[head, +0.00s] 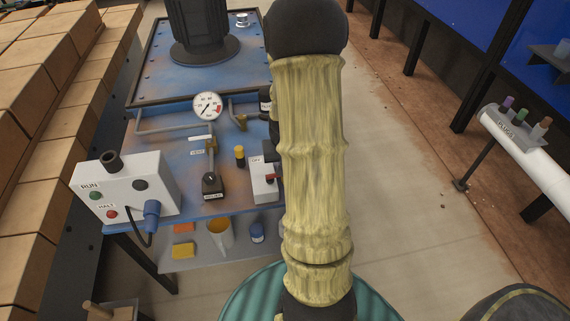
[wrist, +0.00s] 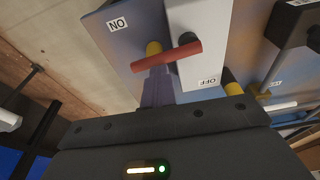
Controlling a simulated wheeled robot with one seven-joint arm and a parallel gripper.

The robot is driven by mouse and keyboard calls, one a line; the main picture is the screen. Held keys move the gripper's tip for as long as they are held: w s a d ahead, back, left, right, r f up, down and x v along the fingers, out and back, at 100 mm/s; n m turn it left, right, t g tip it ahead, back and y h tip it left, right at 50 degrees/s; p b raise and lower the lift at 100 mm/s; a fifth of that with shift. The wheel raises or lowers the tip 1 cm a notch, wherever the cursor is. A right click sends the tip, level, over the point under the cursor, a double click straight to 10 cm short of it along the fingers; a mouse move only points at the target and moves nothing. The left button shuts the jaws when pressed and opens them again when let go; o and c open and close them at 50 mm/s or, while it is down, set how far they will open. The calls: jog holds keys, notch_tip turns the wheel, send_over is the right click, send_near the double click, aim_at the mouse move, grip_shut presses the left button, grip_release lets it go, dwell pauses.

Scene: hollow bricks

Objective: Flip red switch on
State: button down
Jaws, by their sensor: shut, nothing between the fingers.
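The white switch box (head: 262,188) stands at the right edge of the blue bench in the head view, partly hidden behind my arm. Its red switch (head: 270,179) shows as a small red part. In the wrist view the red switch (wrist: 166,57) is a bar lying slantwise across the box (wrist: 207,20), with a dark pivot near its right end. An ON label is at upper left and an OFF label at lower right. My gripper (wrist: 157,84) is shut and empty, its fingers close below the bar. I cannot tell whether they touch it. The head view hides my gripper.
A RUN/HALT box (head: 130,183) with a blue plug stands at the bench's left corner. A pressure gauge (head: 207,106), pipes and a yellow-topped black knob (head: 239,156) are beside the switch box. Brick stacks (head: 45,110) are left; open floor (head: 415,190) lies right.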

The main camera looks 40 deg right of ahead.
jog(key=shift+w+f, duration=0.2)
jog(key=shift+f, duration=0.2)
notch_tip(320, 180, up, 14)
jog(key=p, duration=0.5)
jog(key=shift+w+d+f, duration=0.15)
jog(key=shift+w, duration=0.2)
